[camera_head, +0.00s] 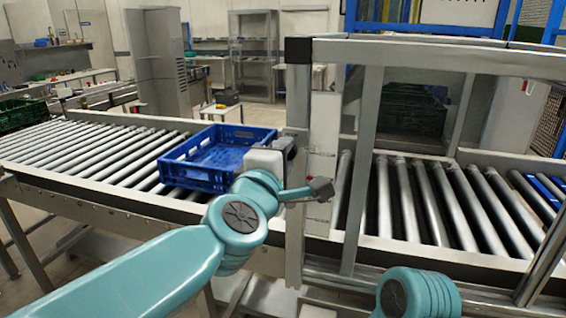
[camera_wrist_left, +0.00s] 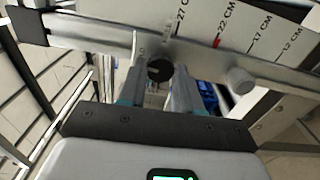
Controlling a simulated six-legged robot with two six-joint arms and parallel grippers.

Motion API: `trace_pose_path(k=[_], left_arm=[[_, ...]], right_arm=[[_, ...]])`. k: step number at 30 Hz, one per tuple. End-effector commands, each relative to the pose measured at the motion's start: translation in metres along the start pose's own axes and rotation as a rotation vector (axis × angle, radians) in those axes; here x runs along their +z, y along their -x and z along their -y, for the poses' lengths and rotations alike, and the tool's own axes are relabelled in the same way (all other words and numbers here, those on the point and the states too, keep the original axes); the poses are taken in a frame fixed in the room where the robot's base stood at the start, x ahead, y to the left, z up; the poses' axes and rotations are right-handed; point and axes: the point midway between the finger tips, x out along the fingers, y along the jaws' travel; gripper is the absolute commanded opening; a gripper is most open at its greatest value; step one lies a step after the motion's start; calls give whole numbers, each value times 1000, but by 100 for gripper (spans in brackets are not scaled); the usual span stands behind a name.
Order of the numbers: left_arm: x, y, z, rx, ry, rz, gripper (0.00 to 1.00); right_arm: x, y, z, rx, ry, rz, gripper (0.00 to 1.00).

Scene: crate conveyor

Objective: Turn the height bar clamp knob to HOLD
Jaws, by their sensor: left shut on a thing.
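My left gripper (camera_wrist_left: 160,82) is shut on a round black knob (camera_wrist_left: 160,70) on the grey metal bar, with one finger on each side of it. Any HOLD marking by the knob is too small to read. A pale scale plate (camera_wrist_left: 240,25) above it carries centimetre marks, with a red mark by 22 CM. In the head view my left gripper (camera_head: 288,148) is at the upright post (camera_head: 297,110) of the frame, and the knob is hidden there. My right gripper is out of view.
A blue crate (camera_head: 205,160) stands on the roller conveyor (camera_head: 85,150) just left of the post. More rollers (camera_head: 435,205) run on the right beyond the metal frame (camera_head: 430,55). A grey round knob (camera_wrist_left: 240,80) sits right of the held one.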

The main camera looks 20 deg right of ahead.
Motion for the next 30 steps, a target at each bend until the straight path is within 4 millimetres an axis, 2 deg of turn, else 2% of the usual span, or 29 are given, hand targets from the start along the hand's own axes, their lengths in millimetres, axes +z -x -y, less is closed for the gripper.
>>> trace_pose_path(k=[9,25,26,27,28,30], left_arm=[[0,0,0,0,114,0,3],[0,0,0,0,136,0,3],[0,0,0,0,136,0,37],[0,0,0,0,136,0,50],[0,0,0,0,136,0,59],[0,0,0,0,136,0,59]], right_arm=[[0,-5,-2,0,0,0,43],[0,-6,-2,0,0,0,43],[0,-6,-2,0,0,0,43],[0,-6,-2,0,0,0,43],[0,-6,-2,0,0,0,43],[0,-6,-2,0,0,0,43]])
